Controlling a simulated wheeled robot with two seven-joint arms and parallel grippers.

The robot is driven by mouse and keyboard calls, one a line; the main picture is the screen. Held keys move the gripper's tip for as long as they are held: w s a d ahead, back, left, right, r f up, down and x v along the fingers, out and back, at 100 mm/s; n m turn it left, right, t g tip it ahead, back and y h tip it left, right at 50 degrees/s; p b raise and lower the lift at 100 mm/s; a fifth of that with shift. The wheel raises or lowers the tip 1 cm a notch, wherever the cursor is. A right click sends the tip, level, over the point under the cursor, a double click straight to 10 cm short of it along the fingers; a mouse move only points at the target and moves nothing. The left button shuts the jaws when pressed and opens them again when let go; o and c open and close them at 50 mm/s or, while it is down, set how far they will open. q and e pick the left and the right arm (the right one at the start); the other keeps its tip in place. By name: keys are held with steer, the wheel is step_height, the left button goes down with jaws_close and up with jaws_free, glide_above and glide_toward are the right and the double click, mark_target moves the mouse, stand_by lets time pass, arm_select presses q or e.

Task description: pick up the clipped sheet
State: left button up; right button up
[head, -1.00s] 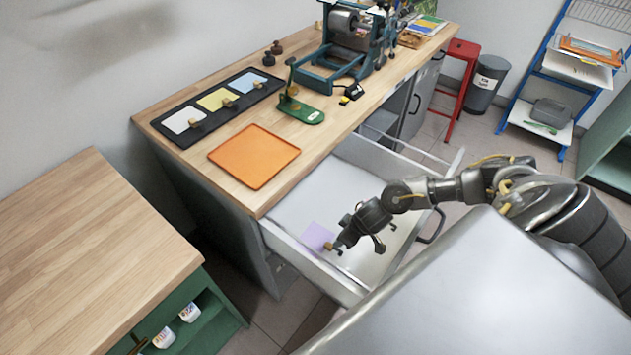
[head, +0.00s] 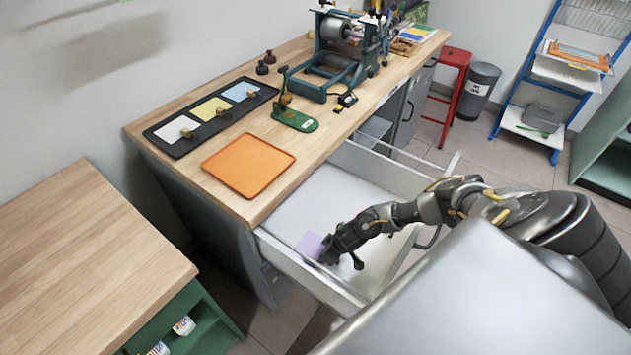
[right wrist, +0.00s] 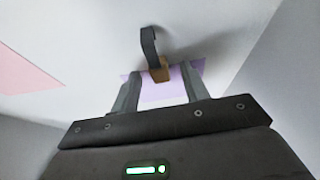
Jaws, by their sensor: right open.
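The clipped sheet is a small lilac sheet (head: 309,244) lying in the open drawer near its left front corner. In the right wrist view the lilac sheet (right wrist: 176,92) carries a brown clip (right wrist: 159,72). My right gripper (head: 331,254) is down in the drawer at the sheet's right edge and hides the clip in the head view. In the right wrist view my right gripper (right wrist: 160,82) is open, with one finger on each side of the clip. Whether the fingers touch it I cannot tell. My left gripper is not in view.
The white drawer (head: 310,280) has raised walls around the gripper. The wooden counter (head: 235,210) above bears an orange tray (head: 248,165), a dark tray with three cards, a green stapler-like tool (head: 294,118) and a press. A dark strip (right wrist: 149,46) stands beyond the clip.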

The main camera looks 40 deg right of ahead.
steer(key=shift+f, duration=0.1)
jaws_close()
stand_by(0.4)
